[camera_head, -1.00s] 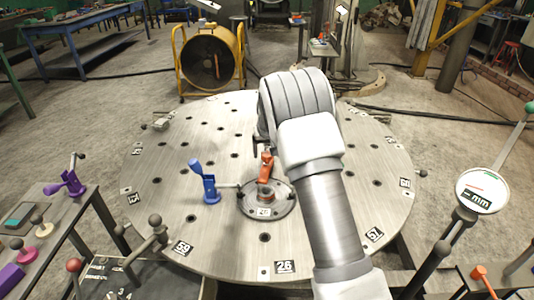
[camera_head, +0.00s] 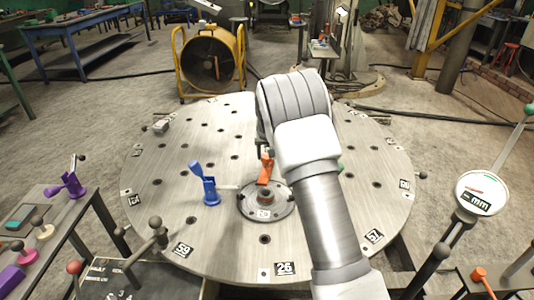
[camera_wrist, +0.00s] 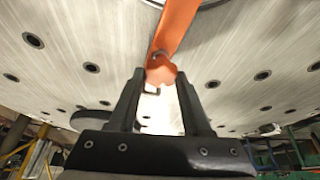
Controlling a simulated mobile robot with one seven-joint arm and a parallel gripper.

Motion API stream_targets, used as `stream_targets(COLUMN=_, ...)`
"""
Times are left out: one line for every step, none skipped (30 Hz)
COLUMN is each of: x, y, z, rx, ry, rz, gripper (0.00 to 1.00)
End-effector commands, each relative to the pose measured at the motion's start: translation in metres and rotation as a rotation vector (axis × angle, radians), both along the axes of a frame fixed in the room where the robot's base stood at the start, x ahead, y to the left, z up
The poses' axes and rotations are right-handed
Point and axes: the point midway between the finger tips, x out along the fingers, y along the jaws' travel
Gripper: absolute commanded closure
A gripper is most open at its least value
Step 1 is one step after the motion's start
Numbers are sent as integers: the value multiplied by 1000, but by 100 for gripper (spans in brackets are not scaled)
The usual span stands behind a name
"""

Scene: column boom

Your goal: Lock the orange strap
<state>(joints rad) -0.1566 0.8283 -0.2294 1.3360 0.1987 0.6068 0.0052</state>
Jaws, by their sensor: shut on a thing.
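The orange strap (camera_head: 265,171) stands at the small round plate (camera_head: 284,208) in the middle of the large round table. In the wrist view the orange strap (camera_wrist: 176,28) runs from the top edge down to between my fingertips. My gripper (camera_wrist: 161,84) is shut on its end, one dark finger on each side. In the head view my arm covers most of my gripper and part of the area right of the strap. How the strap's lower end meets the plate is not clear.
A blue lever clamp (camera_head: 208,184) stands on the table (camera_head: 200,240) just left of the plate. A purple lever clamp (camera_head: 72,186) sits on a side bench at left. A round mm dial gauge (camera_head: 482,191) stands at right. The table's left side is mostly clear.

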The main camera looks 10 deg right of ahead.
Motion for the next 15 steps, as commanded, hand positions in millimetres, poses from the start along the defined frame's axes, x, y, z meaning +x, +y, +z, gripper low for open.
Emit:
stream_targets(x=0, y=1, z=2, rx=-2, ry=1, rz=-16, gripper=100)
stream_targets(x=0, y=1, z=2, rx=-2, ry=1, rz=-31, gripper=100)
stream_targets(x=0, y=2, z=2, rx=-2, ry=1, rz=-52, gripper=100)
stream_targets(x=0, y=2, z=2, rx=-3, ry=1, rz=-69, gripper=100)
stream_targets(x=0, y=2, z=2, rx=-3, ry=1, rz=-89, gripper=100)
stream_targets(x=0, y=2, z=3, rx=-4, ry=1, rz=-116, gripper=100)
stream_targets(x=0, y=2, z=3, rx=-3, ry=1, rz=-139, gripper=100)
stream_targets(x=0, y=2, z=3, rx=-4, ry=1, rz=-163, gripper=100)
stream_targets(x=0, y=3, z=3, rx=-3, ry=1, rz=-194, gripper=100)
stream_targets(x=0, y=3, z=3, rx=-3, ry=2, rz=-219, gripper=100)
stream_targets(x=0, y=3, z=3, rx=-4, ry=1, rz=-243, gripper=100)
stream_targets(x=1, y=3, z=3, rx=-3, ry=0, rz=-275, gripper=100)
stream_targets(x=1, y=3, z=3, rx=-4, ry=1, rz=-299, gripper=100)
stream_targets(x=1, y=3, z=2, rx=-4, ry=1, rz=-323, gripper=100)
stream_targets(x=1, y=4, z=2, rx=-4, ry=1, rz=-354, gripper=100)
